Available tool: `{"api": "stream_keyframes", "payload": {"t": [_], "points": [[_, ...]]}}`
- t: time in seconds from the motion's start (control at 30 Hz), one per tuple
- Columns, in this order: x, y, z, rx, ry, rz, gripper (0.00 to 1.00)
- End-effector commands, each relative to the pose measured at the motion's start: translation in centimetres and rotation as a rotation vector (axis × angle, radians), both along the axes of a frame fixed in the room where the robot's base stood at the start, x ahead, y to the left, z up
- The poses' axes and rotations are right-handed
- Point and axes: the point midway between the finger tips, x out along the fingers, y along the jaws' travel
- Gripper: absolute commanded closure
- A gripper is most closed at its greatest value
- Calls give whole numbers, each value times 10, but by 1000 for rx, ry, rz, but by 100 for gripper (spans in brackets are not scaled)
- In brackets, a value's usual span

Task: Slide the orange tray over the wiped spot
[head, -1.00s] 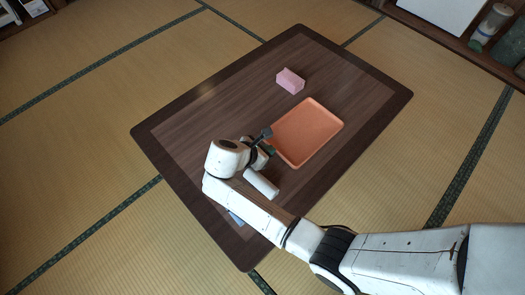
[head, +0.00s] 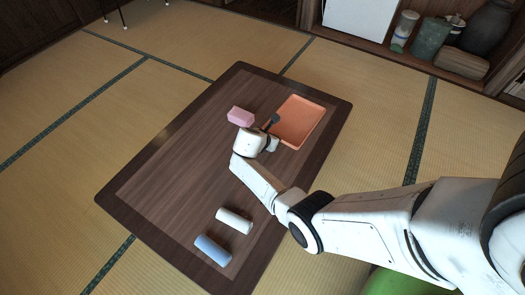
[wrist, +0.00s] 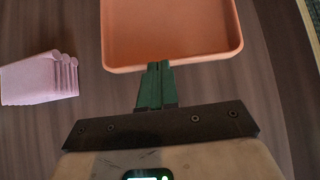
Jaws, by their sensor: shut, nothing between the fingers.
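The orange tray (head: 299,122) lies flat near the far right corner of the dark wooden low table (head: 165,190). It is shallow with a raised rim and looks empty. In the wrist view the tray (wrist: 170,30) is ahead, cut off by the top edge. My gripper (head: 272,122) is shut and empty, with its green fingertips (wrist: 159,68) at the tray's near rim. They seem to touch it, but the contact is hard to make out. I cannot make out a wiped spot on the tabletop.
A pink folded-looking bundle (head: 241,115) sits left of the tray, also in the wrist view (wrist: 40,78). A white roll (head: 234,221) and a blue roll (head: 213,250) lie at the table's near end. The middle of the tabletop is clear. Shelves with jars (head: 432,38) stand behind.

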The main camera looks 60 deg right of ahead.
Motion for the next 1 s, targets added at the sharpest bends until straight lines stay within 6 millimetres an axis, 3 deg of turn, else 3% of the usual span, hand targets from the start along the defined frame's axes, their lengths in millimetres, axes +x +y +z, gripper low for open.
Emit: {"api": "stream_keyframes", "payload": {"t": [0.17, 0.6, 1.0], "points": [[-2, -17, -2, 2, 2, -1, 100], [-1, -17, 1, 2, 3, 0, 100], [0, 4, 38, 0, 1, 1, 100]]}}
